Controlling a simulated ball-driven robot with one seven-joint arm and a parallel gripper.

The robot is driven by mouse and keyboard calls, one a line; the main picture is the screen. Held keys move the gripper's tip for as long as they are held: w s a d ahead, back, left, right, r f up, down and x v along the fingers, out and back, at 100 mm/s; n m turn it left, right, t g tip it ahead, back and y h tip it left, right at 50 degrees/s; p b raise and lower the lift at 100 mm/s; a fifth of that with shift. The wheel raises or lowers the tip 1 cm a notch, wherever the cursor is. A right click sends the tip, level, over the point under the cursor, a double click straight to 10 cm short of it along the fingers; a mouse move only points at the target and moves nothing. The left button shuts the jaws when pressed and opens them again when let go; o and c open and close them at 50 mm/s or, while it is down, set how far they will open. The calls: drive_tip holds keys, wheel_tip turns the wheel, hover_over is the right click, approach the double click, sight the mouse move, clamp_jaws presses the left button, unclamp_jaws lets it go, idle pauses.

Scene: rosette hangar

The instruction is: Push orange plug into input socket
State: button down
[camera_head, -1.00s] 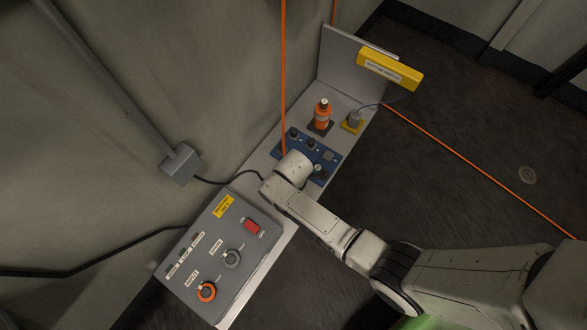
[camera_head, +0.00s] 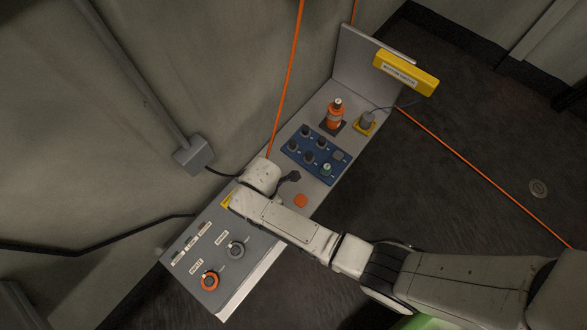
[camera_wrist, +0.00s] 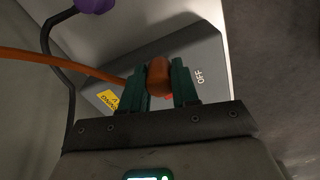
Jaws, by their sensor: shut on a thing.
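My gripper (camera_wrist: 159,75) has dark green fingers shut on the orange plug (camera_wrist: 158,82) in the wrist view. An orange cable runs off to the left from it. Behind the plug is the sloped face of the grey control box (camera_wrist: 207,58), with the word OFF and a bit of red showing. In the head view my wrist covers the gripper and the plug, above the far end of the control box (camera_head: 190,245). I cannot make out the input socket in either view.
A blue tray (camera_head: 333,172) with several dark pegs lies on the bench behind my wrist. Beyond it stand an orange bottle (camera_head: 335,115) and a yellow holder (camera_head: 365,128). A flat orange patch (camera_head: 301,200) lies beside my arm. A purple piece (camera_wrist: 96,4) on a black cable shows in the wrist view.

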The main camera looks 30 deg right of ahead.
drive_tip(key=s+a+r+n, duration=0.1)
drive_tip(key=a, duration=0.4)
drive_tip(key=a+r+n, duration=0.2)
drive_tip(key=a, duration=0.3)
drive_tip(key=s+a+r+n, duration=0.1)
drive_tip(key=a, duration=0.4)
drive_tip(key=shift+s+r+n, duration=0.15)
drive_tip(key=shift+s+n, duration=0.15)
drive_tip(key=shift+s, duration=0.05)
drive_tip(key=s+a+r+n, duration=0.35)
drive_tip(key=s+a, duration=0.35)
drive_tip(key=a, duration=0.4)
drive_tip(key=shift+n, duration=0.35)
drive_tip(key=shift+d+f, duration=0.15)
drive_tip(key=shift+f, duration=1.4)
drive_tip(key=shift+d+f, duration=0.1)
drive_tip(key=shift+f, duration=1.4)
drive_tip(key=shift+f, duration=0.35)
drive_tip(key=c, duration=0.8)
unclamp_jaws()
wheel_tip(320, 180, up, 11)
drive_tip(key=p, duration=0.6)
drive_tip(key=shift+f, duration=0.1)
